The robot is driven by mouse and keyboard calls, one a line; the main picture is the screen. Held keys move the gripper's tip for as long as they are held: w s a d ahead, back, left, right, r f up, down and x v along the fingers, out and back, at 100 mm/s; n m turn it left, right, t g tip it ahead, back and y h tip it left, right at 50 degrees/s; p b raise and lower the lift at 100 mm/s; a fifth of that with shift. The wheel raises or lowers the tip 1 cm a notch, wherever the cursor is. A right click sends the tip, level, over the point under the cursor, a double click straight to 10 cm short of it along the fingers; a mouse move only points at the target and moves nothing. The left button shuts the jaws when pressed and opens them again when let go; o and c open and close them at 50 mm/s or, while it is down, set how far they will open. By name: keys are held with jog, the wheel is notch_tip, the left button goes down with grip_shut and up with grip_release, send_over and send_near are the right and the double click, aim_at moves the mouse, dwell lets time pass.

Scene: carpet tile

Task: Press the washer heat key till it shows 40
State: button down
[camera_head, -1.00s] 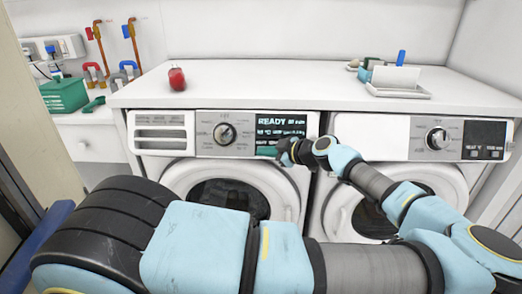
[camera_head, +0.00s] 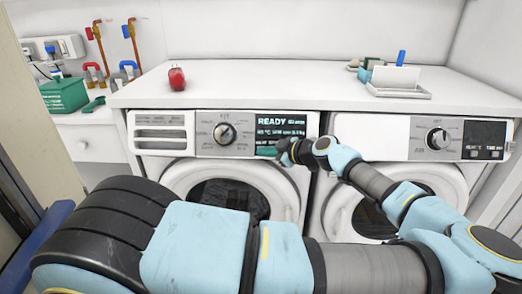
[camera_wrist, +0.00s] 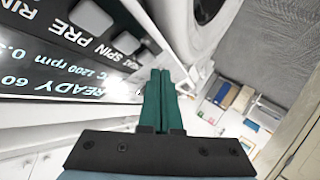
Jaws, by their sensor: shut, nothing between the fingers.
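The left front-loading machine is the washer (camera_head: 160,120), with a dial (camera_head: 225,133) and a dark display (camera_head: 282,124). The display starts with READY; its second line holds a °C value too small to read surely. Grey keys stand beside the labels SPIN, PRE and a partly cut HEAT. The heat key (camera_wrist: 147,61) is close to the fingertips. My gripper (camera_head: 286,155) is shut and empty at the panel, below the display; contact cannot be told.
A second machine (camera_head: 400,137) stands to the right with its own dial and dark panel. The white counter (camera_head: 270,80) above holds a red object (camera_head: 177,79) and a tray (camera_head: 398,91). A green box (camera_head: 64,95) sits at the left. The counter's middle is clear.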

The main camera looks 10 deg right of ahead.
jog(key=shift+w+f, duration=0.1)
jog(key=shift+w+f+b, duration=0.15)
jog(key=shift+w+b, duration=0.15)
jog(key=shift+b, duration=0.4)
jog(key=shift+w+d+f+b, duration=0.15)
jog(key=shift+w+b, duration=0.15)
jog(key=shift+b, duration=0.1)
dwell(0.5)
jog(key=shift+s, duration=0.15)
jog(key=shift+s+r, duration=0.4)
jog(key=shift+s, duration=0.15)
jog(key=shift+s+a+r, duration=0.2)
jog(key=shift+s+r, duration=0.2)
jog(key=shift+s, duration=0.35)
jog(key=shift+s+a+r, duration=0.2)
jog(key=shift+s+r, duration=0.15)
jog(key=shift+s, duration=0.35)
jog(key=shift+s+a+r, duration=0.2)
jog(key=shift+s+r, duration=0.2)
jog(key=shift+s, duration=0.35)
